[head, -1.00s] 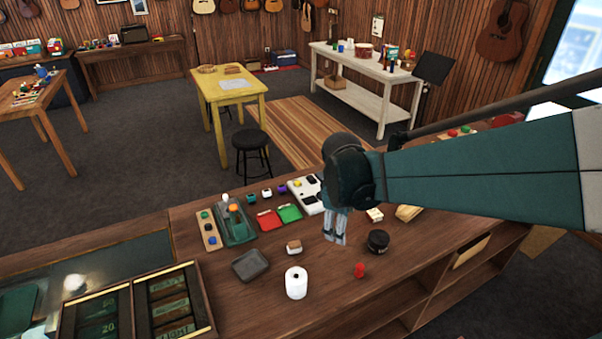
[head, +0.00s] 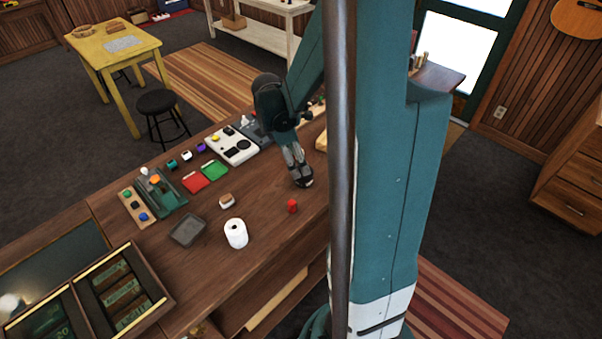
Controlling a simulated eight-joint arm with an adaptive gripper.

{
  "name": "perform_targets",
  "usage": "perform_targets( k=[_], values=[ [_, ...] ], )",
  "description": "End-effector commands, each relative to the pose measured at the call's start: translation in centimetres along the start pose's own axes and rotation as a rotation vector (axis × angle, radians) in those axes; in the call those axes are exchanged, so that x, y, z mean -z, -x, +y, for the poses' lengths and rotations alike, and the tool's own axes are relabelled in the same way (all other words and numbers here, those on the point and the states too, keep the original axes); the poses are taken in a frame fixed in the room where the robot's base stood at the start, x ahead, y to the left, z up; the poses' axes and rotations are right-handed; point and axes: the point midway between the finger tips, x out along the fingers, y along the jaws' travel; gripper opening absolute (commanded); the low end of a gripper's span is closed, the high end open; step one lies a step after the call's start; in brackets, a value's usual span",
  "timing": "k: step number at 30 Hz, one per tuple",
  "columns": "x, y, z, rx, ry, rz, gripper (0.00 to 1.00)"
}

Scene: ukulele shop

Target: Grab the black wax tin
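The black wax tin (head: 304,183) sits on the wooden counter, right of centre, behind the small red piece (head: 292,206). Only a dark part of it shows, at the tips of my gripper (head: 300,174). My gripper points down over the tin, with its grey fingers reaching to it. The fingers hide much of the tin. I cannot tell whether they are closed on it or only around it.
A white roll (head: 236,234), a grey tray (head: 188,230) and a small brown-and-white block (head: 227,201) stand left of my gripper. Red (head: 196,184) and green (head: 215,170) trays lie farther back. My own column and arm hide the counter's right side.

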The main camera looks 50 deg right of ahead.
Motion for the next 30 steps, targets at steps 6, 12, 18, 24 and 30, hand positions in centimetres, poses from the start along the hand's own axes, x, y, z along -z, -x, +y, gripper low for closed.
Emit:
perform_targets(
  k=[6, 12, 18, 24, 30],
  values=[
    [-0.2, -0.3, 0.1, 0.008, 0.01, -0.004, 0.61],
    [-0.2, -0.3, 0.1, 0.008, 0.01, -0.004, 0.61],
    [-0.2, -0.9, 0.1, 0.007, 0.009, -0.004, 0.61],
    [-0.2, -2.2, 0.1, 0.007, 0.009, -0.004, 0.61],
    [-0.3, -2.9, 0.1, 0.007, 0.009, -0.004, 0.61]
  ],
)
